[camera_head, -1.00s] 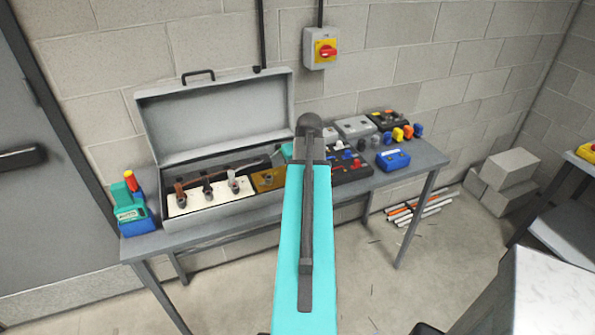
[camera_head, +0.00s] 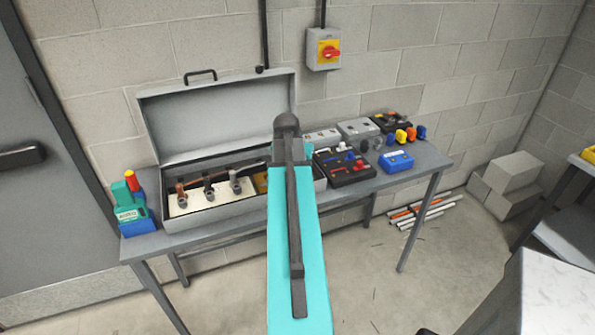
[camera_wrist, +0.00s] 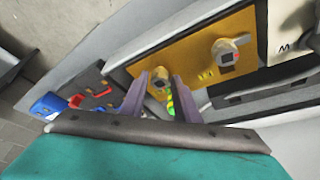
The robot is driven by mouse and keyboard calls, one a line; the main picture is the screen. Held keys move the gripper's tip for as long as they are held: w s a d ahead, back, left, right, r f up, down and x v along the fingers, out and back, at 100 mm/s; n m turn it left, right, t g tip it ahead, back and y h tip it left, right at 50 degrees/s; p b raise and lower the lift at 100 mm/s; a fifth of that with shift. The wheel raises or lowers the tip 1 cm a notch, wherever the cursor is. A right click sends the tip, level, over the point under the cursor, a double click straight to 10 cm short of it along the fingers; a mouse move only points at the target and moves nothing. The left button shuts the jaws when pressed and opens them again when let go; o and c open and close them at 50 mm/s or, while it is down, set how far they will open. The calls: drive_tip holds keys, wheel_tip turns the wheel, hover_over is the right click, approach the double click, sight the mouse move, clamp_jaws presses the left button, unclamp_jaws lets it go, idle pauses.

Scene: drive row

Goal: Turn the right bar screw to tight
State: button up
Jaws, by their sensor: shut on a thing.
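The wrist view shows a yellow-brass bar plate (camera_wrist: 190,62) with two bar screws. The right bar screw (camera_wrist: 160,84), at the left in this picture, is between the fingers of my gripper (camera_wrist: 159,80), which is shut on it. The other bar screw (camera_wrist: 226,52) stands free, with a dark square mark on its pale head. In the head view only a sliver of the bar plate (camera_head: 261,184) shows. My turquoise arm hides the right screw and my fingertips there. A green and yellow thing lies partly hidden behind my fingers in the wrist view.
A black panel with red and blue parts (camera_head: 345,172) and a blue box (camera_head: 396,161) are to the right. A green and blue device (camera_head: 130,213) stands at the bench's left end.

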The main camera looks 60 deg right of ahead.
drive_tip(key=shift+m, duration=0.5)
drive_tip(key=o, duration=0.9)
drive_tip(key=shift+w+b+v, duration=0.15)
drive_tip(key=shift+b+v, duration=0.6)
drive_tip(key=shift+v, duration=2.7)
drive_tip(key=shift+w+b+v, duration=0.1)
drive_tip(key=shift+b+v, duration=0.6)
drive_tip(key=shift+v, duration=2.7)
drive_tip(key=shift+g, duration=0.3)
